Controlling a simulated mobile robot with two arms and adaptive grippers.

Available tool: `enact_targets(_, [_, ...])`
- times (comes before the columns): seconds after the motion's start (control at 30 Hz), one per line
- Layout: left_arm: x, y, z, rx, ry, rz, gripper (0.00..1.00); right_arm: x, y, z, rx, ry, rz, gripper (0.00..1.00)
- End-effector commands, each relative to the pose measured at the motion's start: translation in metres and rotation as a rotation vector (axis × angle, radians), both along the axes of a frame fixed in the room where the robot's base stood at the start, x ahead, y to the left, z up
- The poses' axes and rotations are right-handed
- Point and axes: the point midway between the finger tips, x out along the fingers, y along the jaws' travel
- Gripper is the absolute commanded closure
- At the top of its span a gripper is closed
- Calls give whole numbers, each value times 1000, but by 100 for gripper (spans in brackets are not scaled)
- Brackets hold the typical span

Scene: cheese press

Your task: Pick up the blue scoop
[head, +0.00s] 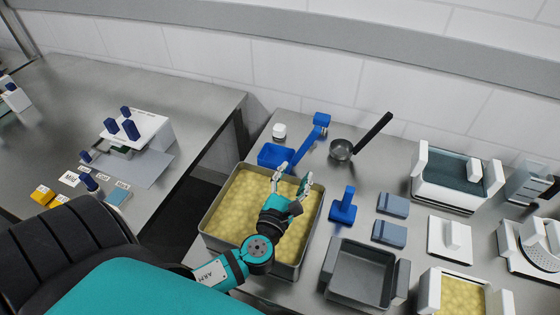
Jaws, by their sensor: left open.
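The blue scoop (275,155) lies on the metal table behind the curd-filled tray. Its square bowl is at the left, and its handle rises to the upper right, ending in a blocky grip (321,121). My left gripper (292,174) is open with its fingers pointing toward the scoop's handle. It hangs over the back part of the curd tray (207,213). In this view the fingertips are close to the lower edge of the scoop, and I cannot tell whether they touch it. My right gripper is not in view.
A dark-handled ladle (341,149) lies right of the scoop, and a small white jar (279,130) stands behind it. A blue stamp-like tool (343,208), grey blocks (392,205) and an empty grey bin (331,268) stand to the right. A gap separates the left table.

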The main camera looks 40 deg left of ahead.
Motion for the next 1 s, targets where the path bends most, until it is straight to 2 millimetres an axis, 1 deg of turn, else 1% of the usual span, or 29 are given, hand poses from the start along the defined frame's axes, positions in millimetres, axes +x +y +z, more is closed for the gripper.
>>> enact_targets(0.07, [17,4,5,0,-5,1,52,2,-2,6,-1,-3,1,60])
enact_targets(0.3, [68,18,4,-1,-2,2,52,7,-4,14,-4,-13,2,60])
enact_targets(0.4, [86,22,4,-2,-2,1,52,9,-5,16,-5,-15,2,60])
enact_targets(0.5, [98,25,3,-2,-2,1,52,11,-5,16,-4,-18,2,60])
enact_targets(0.67, [107,27,2,-3,-1,1,52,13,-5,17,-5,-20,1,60])
enact_targets(0.73, [114,28,2,-2,-2,1,52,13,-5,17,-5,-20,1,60])
enact_targets(0.9, [140,30,2,-4,-2,2,52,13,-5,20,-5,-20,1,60])
enact_targets(1.0, [151,34,1,-3,-1,2,52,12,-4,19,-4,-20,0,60])
